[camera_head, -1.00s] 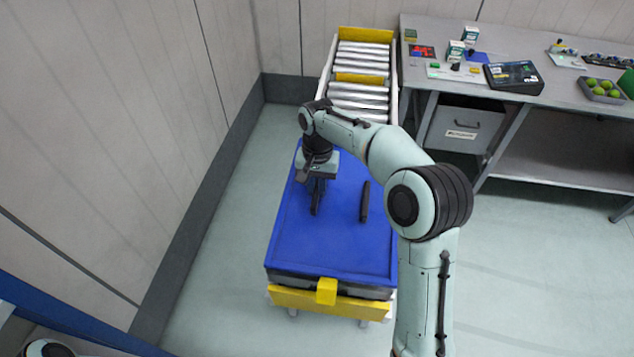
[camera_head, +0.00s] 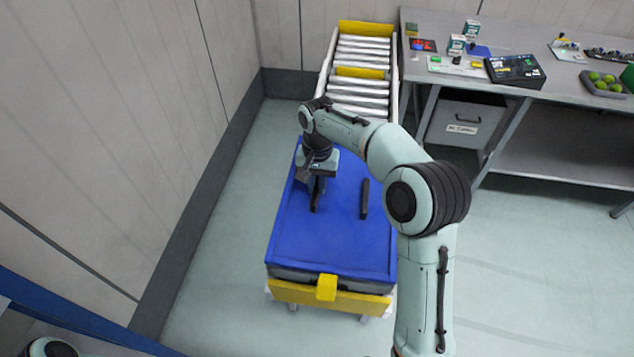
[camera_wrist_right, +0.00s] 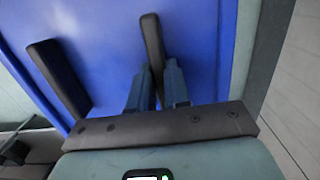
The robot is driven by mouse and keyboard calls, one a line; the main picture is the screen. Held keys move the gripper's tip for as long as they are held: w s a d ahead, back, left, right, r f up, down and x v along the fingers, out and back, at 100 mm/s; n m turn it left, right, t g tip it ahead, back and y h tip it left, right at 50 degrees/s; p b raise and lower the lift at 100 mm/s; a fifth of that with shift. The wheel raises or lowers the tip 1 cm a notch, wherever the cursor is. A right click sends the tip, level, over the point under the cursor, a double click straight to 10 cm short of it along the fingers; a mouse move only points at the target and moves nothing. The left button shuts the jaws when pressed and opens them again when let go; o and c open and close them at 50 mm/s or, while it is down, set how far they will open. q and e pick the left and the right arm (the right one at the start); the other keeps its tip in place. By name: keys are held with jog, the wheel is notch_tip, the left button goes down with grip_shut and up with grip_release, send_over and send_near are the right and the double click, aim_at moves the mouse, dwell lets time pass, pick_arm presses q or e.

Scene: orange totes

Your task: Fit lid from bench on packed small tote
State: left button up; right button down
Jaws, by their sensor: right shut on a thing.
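The blue lid (camera_head: 330,240) is a flat sheet with two black bar handles. It lies over a dark grey tote (camera_head: 300,277) at the near end of the roller conveyor, and only a thin strip of the tote's near side shows. I cannot tell whether the lid is fully seated. My right gripper (camera_head: 316,198) is shut on the lid's left handle. The right wrist view shows its two fingers (camera_wrist_right: 156,92) around that handle (camera_wrist_right: 152,40). The lid's other handle (camera_head: 364,199) is free. The tote's contents are hidden. My left gripper is out of view.
The conveyor (camera_head: 362,72) runs away behind the lid, with a yellow end stop (camera_head: 327,287) at the near end. A workbench (camera_head: 570,110) with boxes, a dark device and a tray of green fruit stands at the right. Wall panels close the left; floor is open both sides.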

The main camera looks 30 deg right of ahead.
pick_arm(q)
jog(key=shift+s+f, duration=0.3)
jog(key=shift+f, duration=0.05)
pick_arm(e)
jog(key=shift+f, duration=0.85)
jog(key=c, duration=1)
grip_release()
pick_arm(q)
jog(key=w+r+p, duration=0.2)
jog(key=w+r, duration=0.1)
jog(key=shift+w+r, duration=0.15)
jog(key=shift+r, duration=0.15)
pick_arm(e)
jog(key=r, duration=1.3)
jog(key=shift+w+d+r, duration=0.2)
jog(key=shift+w+d, duration=0.1)
jog(key=shift+w, duration=0.1)
jog(key=shift+s+f, duration=0.1)
